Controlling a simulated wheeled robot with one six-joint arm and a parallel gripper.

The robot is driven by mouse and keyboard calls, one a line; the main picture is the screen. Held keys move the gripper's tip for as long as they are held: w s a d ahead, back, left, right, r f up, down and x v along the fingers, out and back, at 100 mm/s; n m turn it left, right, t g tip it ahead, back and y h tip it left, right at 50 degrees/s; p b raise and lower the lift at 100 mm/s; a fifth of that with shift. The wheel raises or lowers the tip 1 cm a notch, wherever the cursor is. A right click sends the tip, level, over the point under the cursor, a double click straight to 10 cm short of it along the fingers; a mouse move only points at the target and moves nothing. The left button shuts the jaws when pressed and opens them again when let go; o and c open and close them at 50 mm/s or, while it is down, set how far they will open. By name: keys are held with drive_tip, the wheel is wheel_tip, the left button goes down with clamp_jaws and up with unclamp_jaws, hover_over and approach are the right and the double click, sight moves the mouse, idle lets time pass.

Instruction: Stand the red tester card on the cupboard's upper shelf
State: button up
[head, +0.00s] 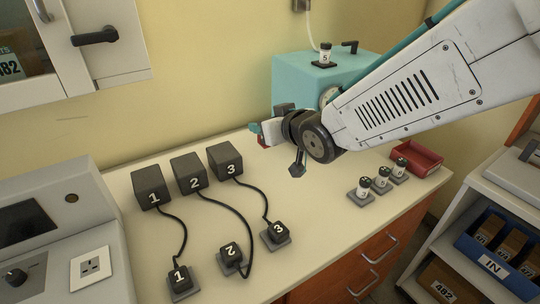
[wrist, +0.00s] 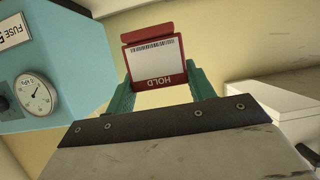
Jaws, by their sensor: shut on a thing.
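The red tester card (wrist: 153,60) has a white face with a barcode and the word HOLD, upside down in the wrist view. My gripper (wrist: 158,88) is shut on it, with teal fingers at its two side edges. In the head view my gripper (head: 257,130) is above the back of the bench, and only a small red part of the card (head: 263,141) shows. The white cupboard (head: 118,68) hangs on the wall at upper left, apart from my gripper. Its black-handled door (head: 95,37) looks closed. The upper shelf is out of view.
Numbered black blocks (head: 151,187) with cables stand on the bench (head: 330,215). A teal machine (head: 300,75) with a gauge stands behind my arm. Small jars (head: 381,181) and a red tray (head: 417,156) are at right. A grey console (head: 70,250) stands at left.

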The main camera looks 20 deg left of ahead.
wheel_tip(320, 180, up, 12)
drive_tip(key=shift+f, duration=0.15)
